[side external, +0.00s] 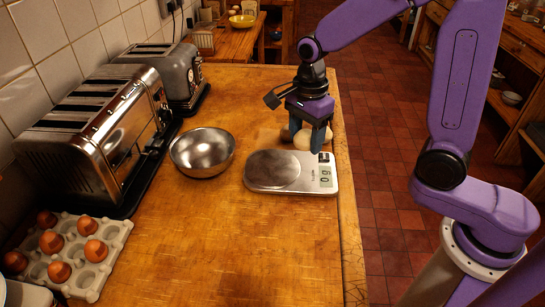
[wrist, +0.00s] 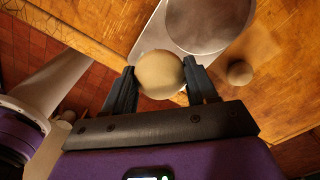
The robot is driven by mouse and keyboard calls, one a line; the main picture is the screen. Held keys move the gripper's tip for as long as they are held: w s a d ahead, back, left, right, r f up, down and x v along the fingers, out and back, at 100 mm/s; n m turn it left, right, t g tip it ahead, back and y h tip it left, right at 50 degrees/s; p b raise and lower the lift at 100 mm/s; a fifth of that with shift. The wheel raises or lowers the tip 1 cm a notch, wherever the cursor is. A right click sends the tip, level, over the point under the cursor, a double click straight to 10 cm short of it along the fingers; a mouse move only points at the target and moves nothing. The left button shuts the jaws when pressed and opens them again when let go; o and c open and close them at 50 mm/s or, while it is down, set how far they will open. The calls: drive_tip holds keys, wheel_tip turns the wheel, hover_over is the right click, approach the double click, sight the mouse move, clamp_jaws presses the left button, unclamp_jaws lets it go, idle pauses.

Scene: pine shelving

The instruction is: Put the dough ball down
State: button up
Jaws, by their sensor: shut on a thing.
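The pale dough ball (side external: 303,139) is between the fingers of my gripper (side external: 307,142) in the side view, at the far edge of the kitchen scale. In the wrist view, the dough ball (wrist: 159,74) is held between both dark fingertips of my gripper (wrist: 159,69). The scale (side external: 256,184) lies flat on the wooden counter, and its display reads 0 g. In the wrist view the ball overlaps the display end of the scale (wrist: 150,32), with the round plate beyond it. The height of the ball above the counter is hard to tell.
A small round brownish thing (wrist: 240,72) lies on the counter beside the scale. A steel bowl (side external: 203,152) stands left of the scale. Toasters (side external: 100,135) line the wall, with an egg tray (side external: 105,262) at front left. The front counter (side external: 230,255) is clear.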

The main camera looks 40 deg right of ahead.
drive_tip(key=w+a+f, duration=0.1)
drive_tip(key=w+f, duration=0.1)
drive_tip(key=w, duration=0.2)
hover_over(272, 166)
drive_tip(key=f, duration=0.5)
drive_tip(key=shift+s+f, duration=0.2)
drive_tip(key=shift+w+f, duration=0.15)
drive_tip(key=shift+f, duration=1.5)
drive_tip(key=shift+f, duration=0.15)
drive_tip(key=o, duration=0.7)
wheel_tip(272, 166, up, 12)
drive_tip(key=shift+r, duration=0.15)
